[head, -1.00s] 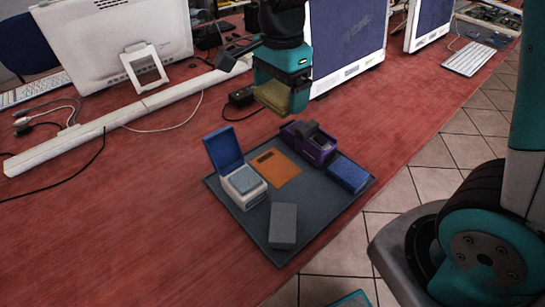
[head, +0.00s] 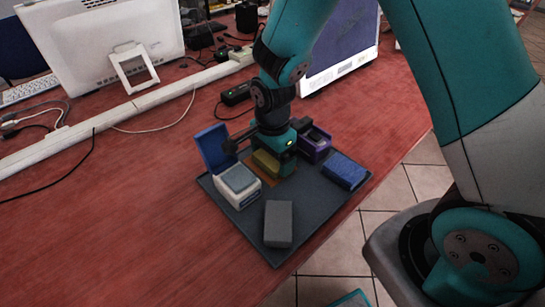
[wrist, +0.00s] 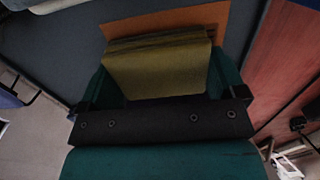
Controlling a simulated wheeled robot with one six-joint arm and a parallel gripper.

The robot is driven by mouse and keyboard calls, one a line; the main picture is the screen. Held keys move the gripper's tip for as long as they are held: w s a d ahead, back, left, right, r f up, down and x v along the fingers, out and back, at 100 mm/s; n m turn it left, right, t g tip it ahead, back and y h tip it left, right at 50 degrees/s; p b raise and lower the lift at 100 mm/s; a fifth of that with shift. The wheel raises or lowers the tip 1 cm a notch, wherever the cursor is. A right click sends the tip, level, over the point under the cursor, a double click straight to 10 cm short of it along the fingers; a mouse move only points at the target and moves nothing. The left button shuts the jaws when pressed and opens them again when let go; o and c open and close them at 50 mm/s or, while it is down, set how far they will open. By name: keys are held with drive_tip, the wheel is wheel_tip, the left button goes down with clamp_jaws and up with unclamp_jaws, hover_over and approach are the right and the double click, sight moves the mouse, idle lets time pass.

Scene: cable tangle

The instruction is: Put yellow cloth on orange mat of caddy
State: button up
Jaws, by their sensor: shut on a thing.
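The yellow cloth (head: 266,163) is a folded, olive-yellow block held in my gripper (head: 272,160). In the wrist view the cloth (wrist: 158,68) sits between the two teal fingers of my gripper (wrist: 160,75). The orange mat (wrist: 185,18) shows just beyond and under the cloth in the wrist view. In the head view only slivers of the orange mat show around the gripper and cloth. The dark grey caddy tray (head: 330,207) lies on the red table. I cannot tell whether the cloth touches the mat.
On the tray, a white box with an open blue lid (head: 238,186) stands left of my gripper. A purple holder (head: 314,146) is close on its right. A blue block (head: 344,172) and a grey block (head: 278,223) lie nearer the front. Monitors stand behind.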

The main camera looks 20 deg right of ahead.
drive_tip(key=shift+f, duration=0.35)
drive_tip(key=o, duration=0.7)
wheel_tip(320, 180, up, 12)
drive_tip(key=p, duration=0.1)
drive_tip(key=s+a+r+n+y, duration=0.1)
drive_tip(key=s+r+n, duration=0.3)
drive_tip(key=s+n, duration=0.2)
drive_tip(key=s+a+r+n+y, duration=0.1)
drive_tip(key=s+a+r+n, duration=0.1)
drive_tip(key=s+r+n, duration=0.2)
drive_tip(key=s+a+r+n+y, duration=0.1)
drive_tip(key=s+r+n, duration=0.3)
drive_tip(key=s+n, duration=0.4)
drive_tip(key=shift+s+a+n+y, duration=0.2)
drive_tip(key=shift+n+y, duration=0.1)
drive_tip(key=shift+n, duration=0.6)
drive_tip(key=shift+s+a+n+y, duration=0.1)
drive_tip(key=shift+a+n+y, duration=0.15)
drive_tip(key=shift+n, duration=0.65)
